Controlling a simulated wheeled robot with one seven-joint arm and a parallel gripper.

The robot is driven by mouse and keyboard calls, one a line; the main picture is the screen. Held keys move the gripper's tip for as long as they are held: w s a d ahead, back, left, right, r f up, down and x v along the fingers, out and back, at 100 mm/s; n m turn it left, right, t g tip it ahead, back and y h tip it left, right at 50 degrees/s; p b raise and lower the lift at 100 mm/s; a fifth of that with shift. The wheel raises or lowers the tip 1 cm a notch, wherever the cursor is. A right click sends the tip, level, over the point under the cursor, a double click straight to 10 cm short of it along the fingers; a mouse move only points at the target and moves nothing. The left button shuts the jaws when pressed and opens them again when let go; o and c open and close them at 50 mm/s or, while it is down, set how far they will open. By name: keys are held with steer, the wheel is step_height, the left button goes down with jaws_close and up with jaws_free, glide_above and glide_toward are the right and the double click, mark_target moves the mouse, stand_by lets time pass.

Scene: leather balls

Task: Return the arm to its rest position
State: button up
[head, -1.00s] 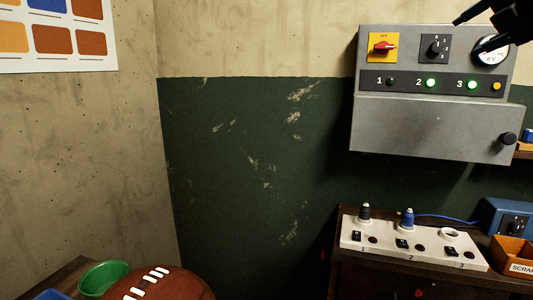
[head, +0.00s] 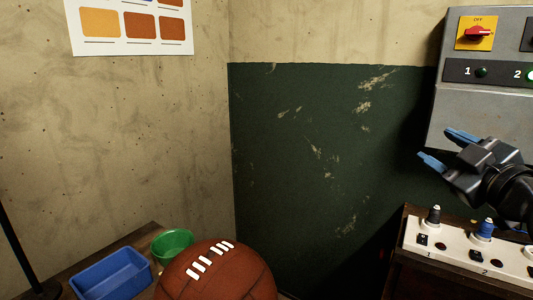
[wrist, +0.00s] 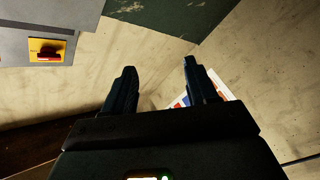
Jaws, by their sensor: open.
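My gripper (head: 440,148) is at the right of the head view, in front of the lower edge of the grey control box (head: 480,104). Its blue-tipped fingers point left and are apart, with nothing between them. In the wrist view my gripper (wrist: 157,75) also shows open and empty, its two dark fingers spread against the beige wall. The grey box shows at the upper left of that view, with a red switch on a yellow plate (wrist: 47,51).
A white panel (head: 455,248) with numbered plugs sits on a dark bench below my gripper. A brown laced leather ball (head: 225,278), a green bowl (head: 172,246) and a blue bin (head: 112,274) stand at lower left. The green wall between is clear.

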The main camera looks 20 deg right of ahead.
steer(key=s+a+f+m+g, duration=0.1)
steer(key=s+a+f+m, duration=0.4)
steer(key=a+f, duration=0.4)
steer(key=s+a+f+m+g, duration=0.1)
steer(key=s+a+f+m, duration=0.1)
steer(key=s+a+f, duration=0.7)
steer(key=s+a+f+g+y, duration=0.1)
steer(key=s+a+f, duration=0.1)
steer(key=s, duration=0.9)
steer(key=s+a+f+g+y, duration=0.1)
steer(key=s+f, duration=0.3)
steer(key=s, duration=0.8)
steer(key=shift+a+f+y, duration=0.2)
steer(key=shift+a+y, duration=0.3)
steer(key=shift+a, duration=0.05)
steer(key=shift+d, duration=0.1)
